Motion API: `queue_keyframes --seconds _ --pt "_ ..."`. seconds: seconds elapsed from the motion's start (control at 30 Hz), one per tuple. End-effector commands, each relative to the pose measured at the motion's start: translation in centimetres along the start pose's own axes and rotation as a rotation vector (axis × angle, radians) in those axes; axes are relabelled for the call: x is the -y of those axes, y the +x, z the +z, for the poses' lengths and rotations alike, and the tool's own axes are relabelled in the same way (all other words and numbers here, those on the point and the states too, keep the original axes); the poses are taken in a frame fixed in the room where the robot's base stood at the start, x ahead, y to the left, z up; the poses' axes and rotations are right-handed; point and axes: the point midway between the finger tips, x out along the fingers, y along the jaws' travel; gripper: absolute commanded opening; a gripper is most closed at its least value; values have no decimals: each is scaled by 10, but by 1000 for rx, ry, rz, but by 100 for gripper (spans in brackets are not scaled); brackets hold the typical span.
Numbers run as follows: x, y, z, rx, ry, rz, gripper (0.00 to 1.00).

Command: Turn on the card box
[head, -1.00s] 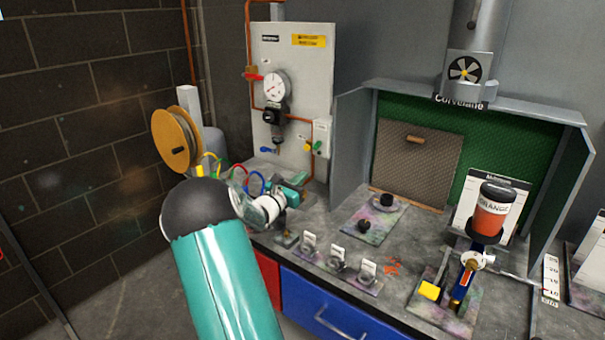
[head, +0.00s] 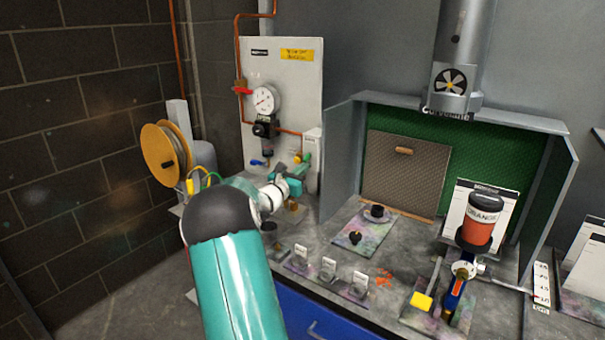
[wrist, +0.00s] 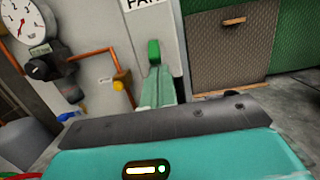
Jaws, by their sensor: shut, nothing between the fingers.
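A white box (head: 312,150) is mounted at the right edge of the grey gauge panel. In the wrist view its white face (wrist: 153,25) carries a dark-lettered label, cut off at the top, that seems to read FAN. A green switch part (wrist: 154,52) stands out from this face. I cannot read any label naming a card box. My gripper (head: 296,172) is shut and empty, in front of the box's lower part. In the wrist view its teal fingers (wrist: 157,88) end just under the green part; I cannot tell whether they touch.
A yellow knob (wrist: 118,85) on copper pipe is left of the fingers. A gauge (head: 264,99) and red-handled valve (head: 242,90) are on the panel. The booth wall (head: 340,155) stands close on the right. Small labelled holders (head: 328,269) line the bench front.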

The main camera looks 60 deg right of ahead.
Motion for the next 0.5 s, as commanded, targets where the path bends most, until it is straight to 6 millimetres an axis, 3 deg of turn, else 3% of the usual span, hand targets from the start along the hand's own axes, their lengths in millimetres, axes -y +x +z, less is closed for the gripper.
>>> queue_keyframes --seconds 0.5 --pt "1 -1 2 -54 -1 -1 0"
